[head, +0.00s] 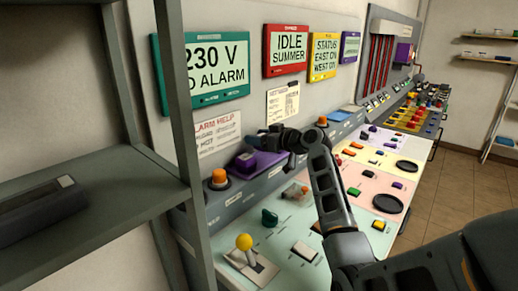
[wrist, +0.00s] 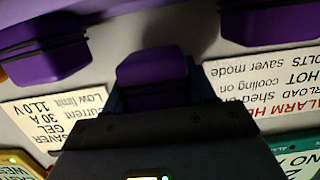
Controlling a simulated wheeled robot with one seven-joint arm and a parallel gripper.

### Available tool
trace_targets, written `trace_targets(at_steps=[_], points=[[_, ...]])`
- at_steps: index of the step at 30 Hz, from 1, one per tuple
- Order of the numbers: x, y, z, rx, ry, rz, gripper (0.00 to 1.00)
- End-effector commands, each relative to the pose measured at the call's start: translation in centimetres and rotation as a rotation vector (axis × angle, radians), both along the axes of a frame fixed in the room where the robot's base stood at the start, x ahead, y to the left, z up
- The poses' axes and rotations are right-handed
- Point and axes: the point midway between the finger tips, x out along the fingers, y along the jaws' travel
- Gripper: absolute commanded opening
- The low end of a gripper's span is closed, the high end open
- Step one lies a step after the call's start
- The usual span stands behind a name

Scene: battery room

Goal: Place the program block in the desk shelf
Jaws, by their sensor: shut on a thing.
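My gripper (head: 272,138) is over the back of the sloping control desk (head: 300,228), near the wall panel. In the wrist view it is shut on a purple block (wrist: 152,72), whose front end shows between the dark fingers. Purple also shows just below my gripper in the head view (head: 262,160), at the grey ledge (head: 240,192) along the desk's back. I cannot tell there which part is the held block. Two more purple blocks show in the wrist view, one at the left (wrist: 38,48) and one at the upper right (wrist: 268,22).
A grey shelf rack (head: 120,165) with a dark box (head: 40,208) stands close at the left. Orange lamps (head: 219,178) stand on the ledge. A yellow-knobbed lever (head: 244,243) rises from the desk front. Wall displays (head: 287,50) hang above. Floor (head: 470,170) is clear at the right.

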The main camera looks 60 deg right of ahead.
Motion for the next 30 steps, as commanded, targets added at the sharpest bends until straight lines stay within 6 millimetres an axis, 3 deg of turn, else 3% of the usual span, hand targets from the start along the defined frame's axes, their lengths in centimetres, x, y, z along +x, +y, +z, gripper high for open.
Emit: trace_targets(at_steps=[7,20,21,30], points=[[-0.1,0.0,-3.7,0.004,0.002,-0.001,0.23],[-0.1,0.0,-4.2,0.001,0.0,0.0,0.23],[-0.1,0.0,-4.2,0.001,0.001,0.0,0.56],[-0.1,0.0,-4.1,0.001,0.001,0.0,0.8]])
